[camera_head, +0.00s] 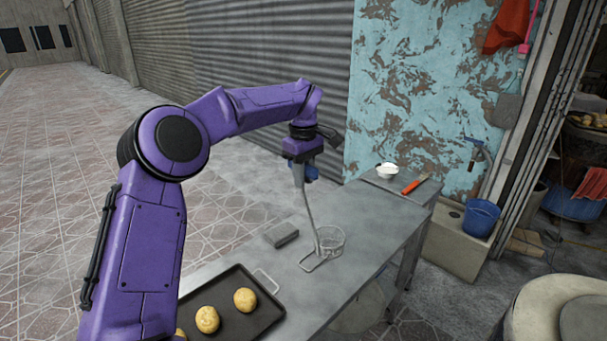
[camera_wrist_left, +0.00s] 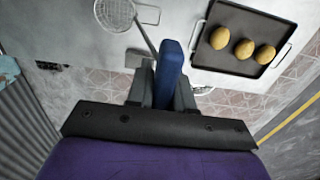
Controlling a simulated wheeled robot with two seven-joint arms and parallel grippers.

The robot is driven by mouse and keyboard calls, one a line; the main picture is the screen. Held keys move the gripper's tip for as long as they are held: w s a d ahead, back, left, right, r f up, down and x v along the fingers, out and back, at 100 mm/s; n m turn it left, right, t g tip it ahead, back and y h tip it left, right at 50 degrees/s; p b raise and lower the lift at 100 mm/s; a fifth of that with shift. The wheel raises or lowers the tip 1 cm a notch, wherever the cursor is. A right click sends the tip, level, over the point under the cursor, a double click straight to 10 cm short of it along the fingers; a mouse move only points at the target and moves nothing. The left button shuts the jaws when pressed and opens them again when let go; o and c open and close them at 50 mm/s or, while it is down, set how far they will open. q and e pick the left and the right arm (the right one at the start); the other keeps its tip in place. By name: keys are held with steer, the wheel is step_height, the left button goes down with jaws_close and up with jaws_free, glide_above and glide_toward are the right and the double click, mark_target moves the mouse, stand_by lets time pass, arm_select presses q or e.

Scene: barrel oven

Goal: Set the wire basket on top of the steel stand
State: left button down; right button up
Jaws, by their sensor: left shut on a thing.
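The wire basket (camera_head: 331,239) is a round mesh basket with a long thin handle, low over the grey table near its middle. Its mesh also shows at the top of the left wrist view (camera_wrist_left: 114,12). My left gripper (camera_head: 304,172) is above it, shut on the blue grip (camera_wrist_left: 170,72) of the handle, which slopes down to the basket. A bent steel wire frame, seemingly the steel stand (camera_head: 313,264), lies at the basket's near side; its loop shows beside the basket in the wrist view (camera_wrist_left: 149,15). I cannot tell whether basket and stand touch.
A dark tray (camera_head: 262,315) with round buns is at the table's near end. A grey block (camera_head: 282,235) lies left of the basket. A white bowl (camera_head: 387,170) and an orange-handled tool (camera_head: 411,187) are at the far end. The table's right side is mostly clear.

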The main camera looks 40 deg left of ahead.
arm_select(q)
steer(key=shift+d, duration=0.1)
steer(key=c, duration=1)
jaws_free()
steer(key=shift+f, duration=0.1)
step_height(320, 180, up, 12)
steer(key=p, duration=0.2)
steer(key=shift+r+p, duration=0.2)
steer(key=shift+p, duration=0.2)
steer(key=shift+f, duration=0.1)
